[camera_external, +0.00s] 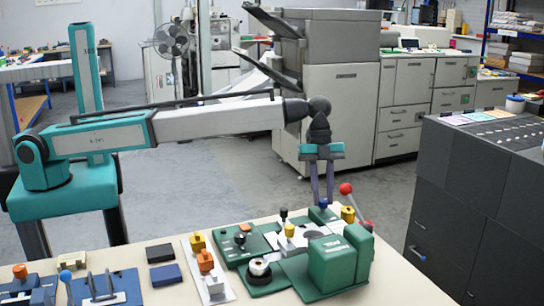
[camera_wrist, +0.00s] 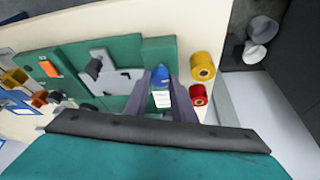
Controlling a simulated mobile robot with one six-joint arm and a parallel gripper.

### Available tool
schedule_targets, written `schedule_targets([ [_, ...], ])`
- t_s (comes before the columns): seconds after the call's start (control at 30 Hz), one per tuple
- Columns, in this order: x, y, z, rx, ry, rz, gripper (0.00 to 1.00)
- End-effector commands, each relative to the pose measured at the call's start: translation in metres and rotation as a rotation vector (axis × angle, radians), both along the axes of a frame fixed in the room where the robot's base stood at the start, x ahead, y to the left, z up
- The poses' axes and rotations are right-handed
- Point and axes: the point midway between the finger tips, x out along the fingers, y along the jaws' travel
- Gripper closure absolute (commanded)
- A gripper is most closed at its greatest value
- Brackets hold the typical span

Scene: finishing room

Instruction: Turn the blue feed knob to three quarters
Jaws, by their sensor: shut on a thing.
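The blue feed knob (camera_external: 323,204) is at the back edge of the green machine (camera_external: 322,216) on the table. In the wrist view the blue knob (camera_wrist: 160,74) sits between my two fingers, with a small white label beside it. My gripper (camera_external: 323,198) points straight down from above, and its fingers are closed on the knob's sides. The wrist view shows my gripper (camera_wrist: 161,82) with a finger on either side of the knob. The fingers partly hide the knob, and I cannot read its pointer or the scale.
A black knob (camera_external: 284,214) and a yellow-topped knob (camera_external: 289,230) stand to the left. A dark cabinet (camera_external: 470,200) is farther right. The space above the table is open.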

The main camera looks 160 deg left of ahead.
Motion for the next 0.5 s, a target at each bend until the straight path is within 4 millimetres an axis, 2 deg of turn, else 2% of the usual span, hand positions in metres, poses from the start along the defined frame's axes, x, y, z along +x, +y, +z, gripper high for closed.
schedule_targets([
  [0.2,-0.0007,0.0019,-0.0006,0.000,0.002,-0.088,0.99],
  [0.5,-0.0010,0.0012,-0.0002,0.001,0.003,-0.117,0.99],
])
